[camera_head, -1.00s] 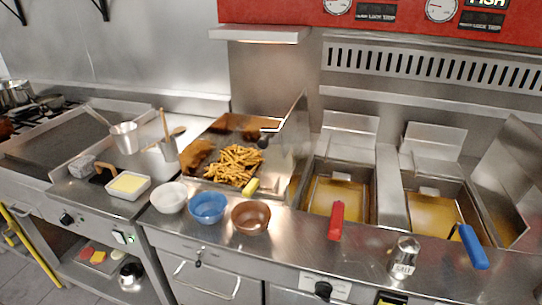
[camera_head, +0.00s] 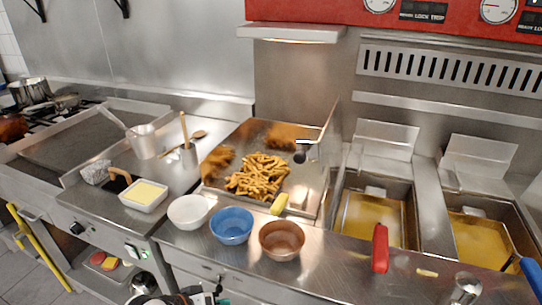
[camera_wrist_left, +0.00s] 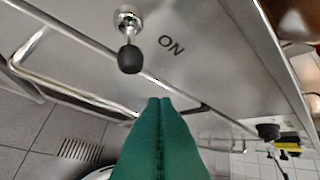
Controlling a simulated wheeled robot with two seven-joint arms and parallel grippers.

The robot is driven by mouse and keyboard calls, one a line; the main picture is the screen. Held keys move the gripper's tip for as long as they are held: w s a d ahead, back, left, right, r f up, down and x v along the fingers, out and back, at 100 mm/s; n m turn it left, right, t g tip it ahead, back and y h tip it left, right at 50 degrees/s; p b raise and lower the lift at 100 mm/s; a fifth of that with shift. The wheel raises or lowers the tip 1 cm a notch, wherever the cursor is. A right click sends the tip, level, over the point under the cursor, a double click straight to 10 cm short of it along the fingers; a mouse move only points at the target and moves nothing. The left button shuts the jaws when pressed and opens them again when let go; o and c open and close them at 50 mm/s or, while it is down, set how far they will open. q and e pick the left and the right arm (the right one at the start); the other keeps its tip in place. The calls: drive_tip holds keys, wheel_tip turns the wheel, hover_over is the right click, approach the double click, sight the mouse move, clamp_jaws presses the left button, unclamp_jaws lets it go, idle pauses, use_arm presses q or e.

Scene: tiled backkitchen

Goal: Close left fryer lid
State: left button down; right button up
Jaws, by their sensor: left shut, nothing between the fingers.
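The left fryer (camera_head: 375,218) is open in the head view, with oil showing inside. A thin upright metal panel (camera_head: 331,135) stands along its left side, seen nearly edge-on; it looks like the raised left lid. My left gripper's green fingers (camera_wrist_left: 160,103) are shut and empty in the wrist view, in front of the cabinet front and below a knob (camera_wrist_left: 130,58) beside the word ON. In the head view only a small part of the arm shows at the bottom edge, well below and left of the left fryer. My right gripper is not in view.
A red-handled basket (camera_head: 380,248) extends over the front ledge. White (camera_head: 188,212), blue (camera_head: 231,226) and brown (camera_head: 281,241) bowls line the counter edge. A fries tray (camera_head: 228,140) lies left of the panel. A shaker (camera_head: 465,289) stands at the lower right. A cabinet handle (camera_wrist_left: 75,92) projects nearby.

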use_arm(q)
drive_tip(key=w+r+n+t+h, duration=0.15)
drive_tip(key=w+r+h, duration=0.35)
drive_tip(key=r, duration=1)
drive_tip(key=w+r+n+t+h, duration=0.1)
drive_tip(key=w+r+n+h, duration=0.25)
drive_tip(key=w+r, duration=0.8)
drive_tip(key=d+r+p, duration=0.2)
drive_tip(key=d+p, duration=0.2)
drive_tip(key=d, duration=0.8)
drive_tip(key=shift+d+r+p, duration=0.2)
drive_tip(key=shift+r+p, duration=0.1)
drive_tip(key=shift+r, duration=0.05)
drive_tip(key=shift+r+m, duration=0.1)
drive_tip(key=shift+m, duration=0.2)
